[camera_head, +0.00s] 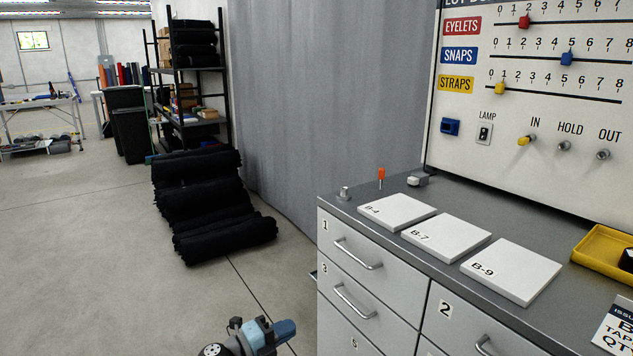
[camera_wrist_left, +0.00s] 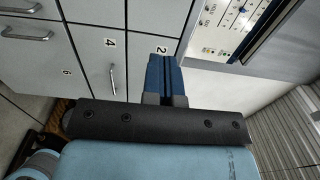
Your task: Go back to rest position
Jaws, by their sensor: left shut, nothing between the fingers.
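My left gripper (camera_head: 284,328) is low in the head view, left of the drawer cabinet (camera_head: 375,290) and over the floor. Its blue fingers (camera_wrist_left: 163,75) show in the left wrist view, shut together with nothing between them. They are apart from the numbered drawers behind them in that view. My right gripper is in neither view.
White plates marked B-4 (camera_head: 398,211), B-7 (camera_head: 446,238) and B-9 (camera_head: 511,270) lie on the cabinet top. A yellow tray (camera_head: 590,258) is at right. A board (camera_head: 540,110) stands behind. Black rolls (camera_head: 205,205) lie on the floor; clear floor (camera_head: 90,270) is left.

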